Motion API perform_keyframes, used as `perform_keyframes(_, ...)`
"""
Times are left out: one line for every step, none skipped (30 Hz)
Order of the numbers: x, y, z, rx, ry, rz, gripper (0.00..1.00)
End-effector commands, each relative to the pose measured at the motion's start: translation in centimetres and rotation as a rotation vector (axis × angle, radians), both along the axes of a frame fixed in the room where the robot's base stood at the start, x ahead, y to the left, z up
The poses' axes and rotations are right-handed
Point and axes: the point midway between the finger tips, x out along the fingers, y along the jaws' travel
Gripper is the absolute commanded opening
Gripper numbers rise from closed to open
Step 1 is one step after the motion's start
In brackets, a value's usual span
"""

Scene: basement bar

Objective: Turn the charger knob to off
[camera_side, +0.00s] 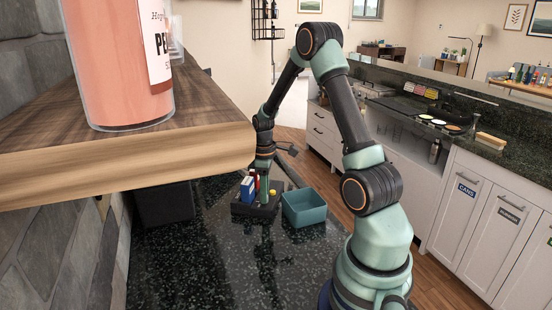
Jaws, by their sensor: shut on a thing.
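The charger (242,209) is a small dark box on the black speckled counter, at the middle of the side view. A blue and white block (247,188) stands in its left part, with something red just behind. A small yellow piece (272,192) shows at its right. The knob's setting cannot be read from here.
A teal open bin (304,208) stands right beside the charger. A wooden shelf (120,155) with a large pink bottle (118,60) fills the upper left foreground. A dark box (165,204) is at the counter's left. The counter in front of the charger is clear.

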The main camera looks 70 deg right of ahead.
Motion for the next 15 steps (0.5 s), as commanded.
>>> perform_keyframes(0.15,-0.06,0.04,-0.003,-0.004,0.025,0.0)
perform_keyframes(0.15,-0.06,0.04,-0.003,-0.004,0.04,0.0)
perform_keyframes(0.15,-0.06,0.04,-0.003,-0.004,0.056,0.0)
perform_keyframes(0.15,-0.06,0.04,-0.003,-0.004,0.069,0.0)
perform_keyframes(0.16,-0.06,0.04,-0.003,-0.004,0.079,0.0)
perform_keyframes(0.16,-0.06,0.04,-0.003,-0.004,0.091,0.0)
perform_keyframes(0.16,-0.06,0.04,-0.003,-0.004,0.099,0.0)
perform_keyframes(0.17,-0.05,0.04,-0.003,-0.004,0.106,0.0)
perform_keyframes(0.17,-0.05,0.04,-0.003,-0.004,0.113,0.0)
perform_keyframes(0.17,-0.05,0.04,-0.003,-0.004,0.118,0.0)
perform_keyframes(0.17,-0.05,0.04,-0.003,-0.004,0.123,0.0)
perform_keyframes(0.18,-0.05,0.04,-0.003,-0.004,0.127,0.0)
perform_keyframes(0.18,-0.05,0.04,-0.003,-0.004,0.13,0.0)
perform_keyframes(0.18,-0.05,0.04,-0.003,-0.004,0.131,0.0)
perform_keyframes(0.18,-0.05,0.04,-0.004,-0.004,0.133,0.0)
